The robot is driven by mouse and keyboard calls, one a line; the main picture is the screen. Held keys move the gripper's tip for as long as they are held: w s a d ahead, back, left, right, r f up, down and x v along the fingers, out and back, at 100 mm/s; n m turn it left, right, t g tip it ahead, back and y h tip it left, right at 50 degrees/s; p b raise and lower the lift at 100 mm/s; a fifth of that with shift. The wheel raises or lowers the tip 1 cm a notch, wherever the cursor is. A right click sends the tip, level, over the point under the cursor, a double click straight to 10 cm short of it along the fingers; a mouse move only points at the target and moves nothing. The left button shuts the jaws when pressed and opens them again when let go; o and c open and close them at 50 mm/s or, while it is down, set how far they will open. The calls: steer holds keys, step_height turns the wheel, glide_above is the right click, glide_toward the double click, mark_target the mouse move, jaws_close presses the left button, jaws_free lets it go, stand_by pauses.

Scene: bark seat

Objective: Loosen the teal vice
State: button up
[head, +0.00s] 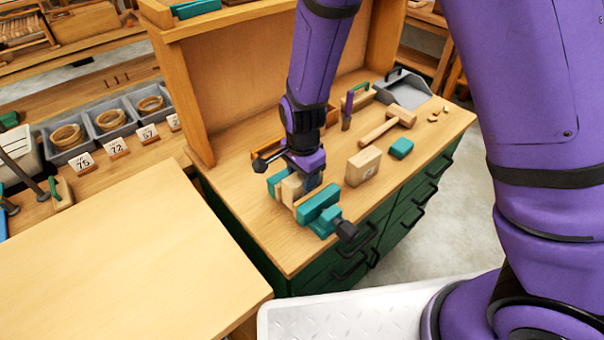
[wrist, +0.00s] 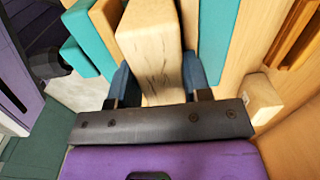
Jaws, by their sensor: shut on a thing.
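The teal vice (head: 318,205) sits at the near edge of the workbench, with a dark knob (head: 346,230) at its front right. The knob also shows at the left of the wrist view (wrist: 48,60). A pale wooden block (head: 291,188) stands between the vice's teal jaws. My gripper (head: 303,181) is over the vice from above. In the wrist view its dark blue fingers lie on both sides of the pale block (wrist: 155,50), shut on it. Teal jaw parts (wrist: 218,30) show on both sides. Whether the jaws touch the block is partly hidden by my gripper.
On the workbench (head: 250,225), right of the vice, are a wooden block (head: 363,165), a teal block (head: 401,148), a mallet (head: 385,125) and a grey dustpan (head: 402,87). A second bench (head: 110,250) is at the left.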

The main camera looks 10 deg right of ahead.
steer(key=shift+s+d, duration=0.1)
steer(key=shift+s, duration=0.05)
steer(key=o, duration=1.4)
steer(key=shift+o, duration=0.2)
steer(key=shift+r, duration=0.15)
steer(key=shift+r, duration=2.9)
